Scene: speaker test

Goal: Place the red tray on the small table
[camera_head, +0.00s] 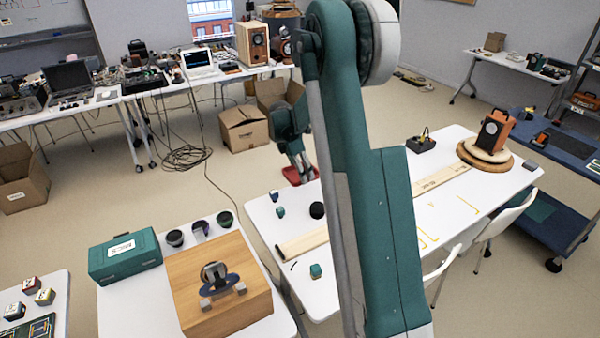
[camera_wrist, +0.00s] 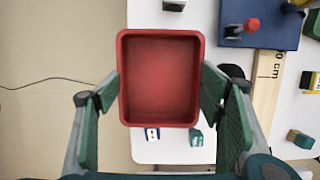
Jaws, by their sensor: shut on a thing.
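A red tray (camera_wrist: 160,80) lies between my two fingers in the wrist view, empty, its open side toward the camera. In the head view, part of the tray (camera_head: 289,176) shows at my gripper (camera_head: 300,168), by the far left edge of a long white table (camera_head: 262,222). My gripper is shut on the tray, with a finger at each side in the wrist view (camera_wrist: 158,108). The tray looks held above the table edge and floor; its height is hard to tell. A smaller white table (camera_head: 130,300) stands at the front left. Which table is the small one is unclear.
On the smaller table are a green case (camera_head: 125,255), a wooden box (camera_head: 222,290) and several dark cups. The long table bears a wooden ruler (camera_head: 300,243), small blocks and an orange device (camera_head: 493,130). My arm hides its middle. A cardboard box (camera_head: 243,128) stands behind.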

